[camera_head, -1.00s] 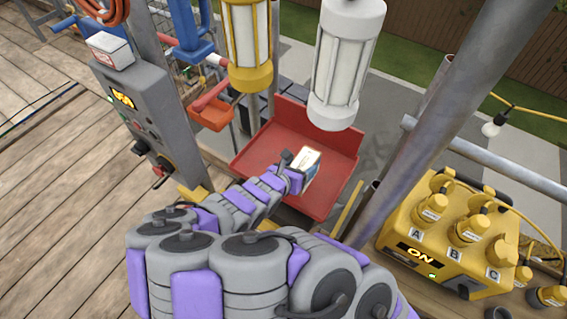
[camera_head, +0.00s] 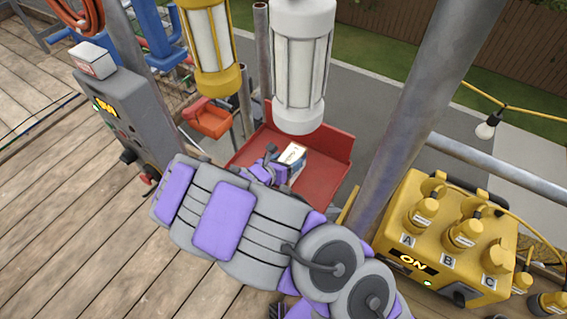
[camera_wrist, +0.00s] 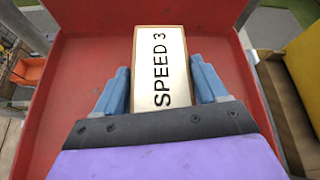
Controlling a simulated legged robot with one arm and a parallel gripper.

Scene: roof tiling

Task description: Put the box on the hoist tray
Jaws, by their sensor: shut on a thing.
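The box (camera_wrist: 160,68) is a small carton with a white face reading "SPEED 3" and brown edges. In the wrist view it sits between the blue fingers of my gripper (camera_wrist: 160,95), which are shut on its sides. In the head view the box (camera_head: 292,153) shows as a small pale shape at my gripper (camera_head: 283,168), partly hidden by my arm. The red hoist tray (camera_head: 328,172) has raised walls and lies around and beneath the box. It fills the background of the wrist view (camera_wrist: 85,75). I cannot tell whether the box touches the tray floor.
A white lamp (camera_head: 300,70) and a yellow lamp (camera_head: 208,50) hang above the tray. A grey control box (camera_head: 130,110) stands left. A metal pole (camera_head: 410,130) and yellow power unit (camera_head: 440,235) marked "ON" are right. Wooden decking (camera_head: 60,220) lies left.

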